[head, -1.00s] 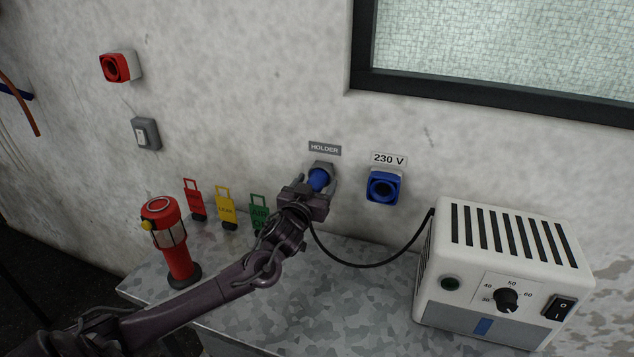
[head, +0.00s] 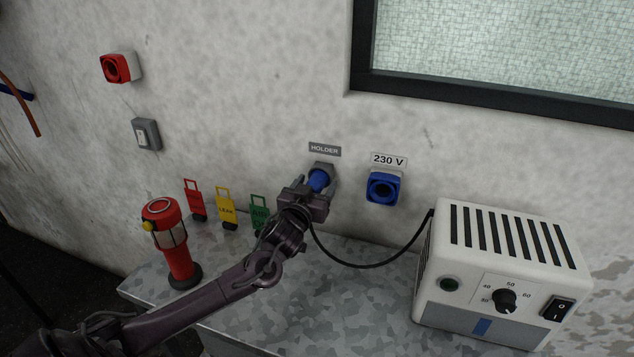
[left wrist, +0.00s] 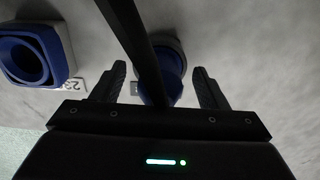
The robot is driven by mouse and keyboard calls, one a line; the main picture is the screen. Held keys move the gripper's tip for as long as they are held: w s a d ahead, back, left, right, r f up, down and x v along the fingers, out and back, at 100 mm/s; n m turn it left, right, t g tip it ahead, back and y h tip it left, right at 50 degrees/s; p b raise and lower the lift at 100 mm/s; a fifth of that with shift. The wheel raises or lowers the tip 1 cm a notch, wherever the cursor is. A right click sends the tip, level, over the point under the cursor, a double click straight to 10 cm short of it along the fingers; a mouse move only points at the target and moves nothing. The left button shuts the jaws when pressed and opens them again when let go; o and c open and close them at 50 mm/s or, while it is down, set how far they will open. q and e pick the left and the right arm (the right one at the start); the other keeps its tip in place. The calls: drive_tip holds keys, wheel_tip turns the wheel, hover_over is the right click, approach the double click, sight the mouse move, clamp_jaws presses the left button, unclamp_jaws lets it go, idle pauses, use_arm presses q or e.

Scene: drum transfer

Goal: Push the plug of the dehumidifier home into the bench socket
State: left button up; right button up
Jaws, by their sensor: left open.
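The blue plug (head: 318,180) sits in the grey holder (head: 322,167) on the wall under the HOLDER label. A black cable runs from it to the white dehumidifier (head: 505,270) on the bench. The blue 230 V socket (head: 383,187) is on the wall to the right of the holder and looks empty. My left gripper (head: 316,184) is open, with its fingers on either side of the plug. In the left wrist view the plug (left wrist: 172,68) lies between the two spread fingers (left wrist: 161,88), partly hidden by the dark cable. The socket (left wrist: 30,60) shows at upper left there. My right gripper is not in view.
A red lantern (head: 172,240) stands at the bench's left. Red (head: 195,198), yellow (head: 226,207) and green (head: 259,212) tags stand close to my left arm. A red socket (head: 119,67) and grey switch (head: 146,134) are on the wall. Bench (head: 350,310) is clear in front.

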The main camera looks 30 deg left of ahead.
use_arm(q)
clamp_jaws()
drive_tip(key=shift+s+d+p, duration=0.1)
drive_tip(key=shift+s+p, duration=0.25)
drive_tip(key=shift+p+v, duration=1.35)
drive_tip(key=shift+v, duration=1.25)
